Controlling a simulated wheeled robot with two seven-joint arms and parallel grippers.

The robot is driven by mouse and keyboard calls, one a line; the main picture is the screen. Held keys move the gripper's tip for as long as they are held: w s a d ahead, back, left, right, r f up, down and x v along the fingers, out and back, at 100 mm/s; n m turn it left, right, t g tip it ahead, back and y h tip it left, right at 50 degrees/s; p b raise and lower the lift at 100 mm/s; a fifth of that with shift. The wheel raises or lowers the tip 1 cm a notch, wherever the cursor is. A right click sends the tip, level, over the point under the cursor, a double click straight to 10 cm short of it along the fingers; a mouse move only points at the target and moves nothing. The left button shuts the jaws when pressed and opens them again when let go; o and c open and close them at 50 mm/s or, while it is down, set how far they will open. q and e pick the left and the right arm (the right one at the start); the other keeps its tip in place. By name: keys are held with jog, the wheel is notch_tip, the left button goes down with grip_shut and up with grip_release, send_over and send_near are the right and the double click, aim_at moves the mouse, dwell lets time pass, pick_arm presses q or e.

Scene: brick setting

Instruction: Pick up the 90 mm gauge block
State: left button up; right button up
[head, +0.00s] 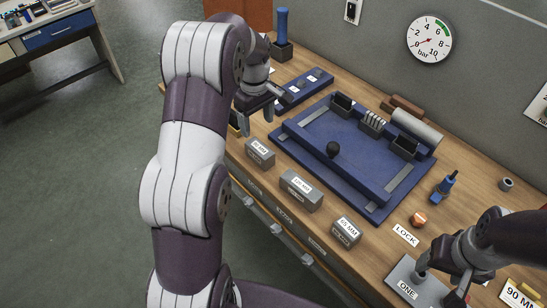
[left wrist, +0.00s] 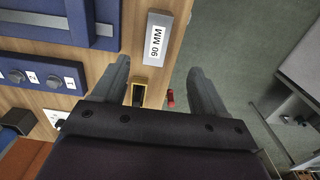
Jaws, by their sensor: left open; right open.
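The 90 mm gauge block (head: 259,152) is a grey block with a white label, at the far left end of a row of labelled blocks along the bench's front edge. In the left wrist view the block (left wrist: 157,40) lies ahead of my fingertips, label readable as "90 MM". My left gripper (head: 257,117) is open and empty, above the bench and just beyond the block; its two fingers (left wrist: 158,66) show apart in the wrist view. My right gripper (head: 440,278) is open, low over the grey plate marked "ONE" (head: 402,289).
The 120 mm block (head: 301,190) and 65 mm block (head: 346,231) stand in the same row. A large blue fixture (head: 320,160) with a black knob lies behind them. A yellow-edged black item (left wrist: 139,92) sits near my left fingers. A "90 MM" sign (head: 520,294) is at lower right.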

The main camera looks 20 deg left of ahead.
aim_at(260, 148)
pick_arm(q)
jog(key=f, duration=0.3)
jog(key=shift+w+a+f+b, duration=0.1)
jog(key=shift+a+b, duration=0.15)
jog(key=shift+b, duration=0.1)
notch_tip(260, 148, down, 3)
jog(key=shift+d+r+p, duration=0.15)
jog(key=shift+p, duration=0.3)
jog(key=shift+d+f, duration=0.1)
jog(key=shift+f, duration=0.25)
jog(key=f, duration=0.3)
jog(key=f+p, duration=0.1)
jog(key=f, duration=0.1)
jog(key=shift+w+f, duration=0.25)
jog(key=shift+f, duration=0.05)
jog(key=shift+s+d+r, duration=0.1)
jog(key=shift+c, duration=0.6)
jog(key=c, duration=1.1)
pick_arm(e)
jog(key=shift+a+r, duration=0.1)
